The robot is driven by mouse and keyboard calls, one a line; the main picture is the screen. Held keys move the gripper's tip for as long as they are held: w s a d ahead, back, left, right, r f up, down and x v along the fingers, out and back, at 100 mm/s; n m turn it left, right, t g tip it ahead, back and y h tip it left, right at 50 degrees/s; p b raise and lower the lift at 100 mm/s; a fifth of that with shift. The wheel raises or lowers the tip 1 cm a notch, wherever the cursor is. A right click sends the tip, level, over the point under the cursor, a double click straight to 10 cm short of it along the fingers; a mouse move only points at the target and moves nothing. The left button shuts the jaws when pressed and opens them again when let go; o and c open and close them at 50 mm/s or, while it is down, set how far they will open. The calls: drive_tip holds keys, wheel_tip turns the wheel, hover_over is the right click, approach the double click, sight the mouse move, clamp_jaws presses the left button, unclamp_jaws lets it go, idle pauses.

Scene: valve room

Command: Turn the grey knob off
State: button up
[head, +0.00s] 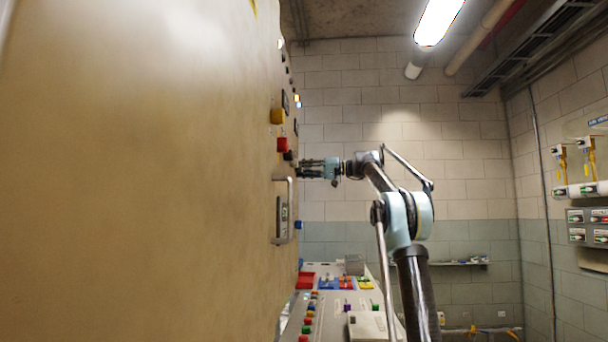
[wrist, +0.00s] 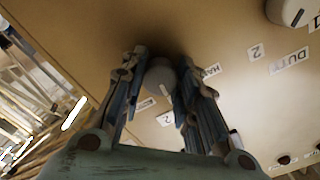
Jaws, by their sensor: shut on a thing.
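The grey knob (wrist: 160,78) is on the beige panel, between my two finger sets in the wrist view. My gripper (wrist: 161,92) is shut on it, with a finger set on each side. The fingers cover its sides, and I cannot read which way it points. In the head view my gripper (head: 303,168) reaches left to the panel face, just below a red button. The knob is too small to make out there.
The beige panel (head: 140,170) fills the left side. A yellow button (head: 278,116), a red button (head: 282,145) and a metal handle (head: 282,212) stick out near my gripper. Another grey knob (wrist: 289,11) is at upper right. A console (head: 335,312) with coloured buttons stands below.

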drive_tip(key=o, duration=1.1)
drive_tip(key=shift+w+f, duration=0.15)
drive_tip(key=shift+w, duration=0.05)
drive_tip(key=shift+s, duration=0.1)
drive_tip(key=shift+d, duration=0.1)
drive_tip(key=d, duration=1.1)
drive_tip(key=shift+s+d, duration=0.1)
drive_tip(key=shift+d, duration=0.3)
